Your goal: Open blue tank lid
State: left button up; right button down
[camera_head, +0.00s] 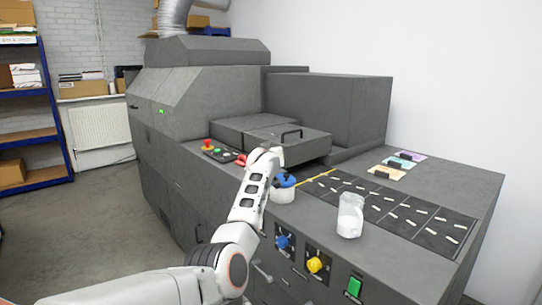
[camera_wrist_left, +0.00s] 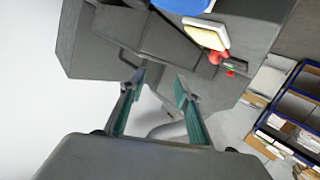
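A small white tank (camera_head: 282,195) with a blue lid (camera_head: 287,181) sits on the grey machine's front ledge, just right of my left wrist. The lid looks shut, though part of it is hidden by the wrist. A blue rounded thing, probably this lid, is cut off at the top edge of the left wrist view (camera_wrist_left: 184,4). My left gripper (camera_wrist_left: 159,80) has its two fingers apart with nothing held between them. In the head view its fingers are hard to make out beyond the wrist. My right gripper does not show.
The grey machine (camera_head: 205,98) has a flat cover with a black handle (camera_head: 292,134) behind my wrist. A clear white jar (camera_head: 350,216) stands right of the tank, by dark panels (camera_head: 400,215). Blue (camera_head: 283,242) and yellow (camera_head: 314,264) knobs are on the front.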

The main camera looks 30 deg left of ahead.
pick_arm(q)
notch_tip(320, 180, up, 9)
jog(key=shift+r, duration=0.15)
dwell(0.6)
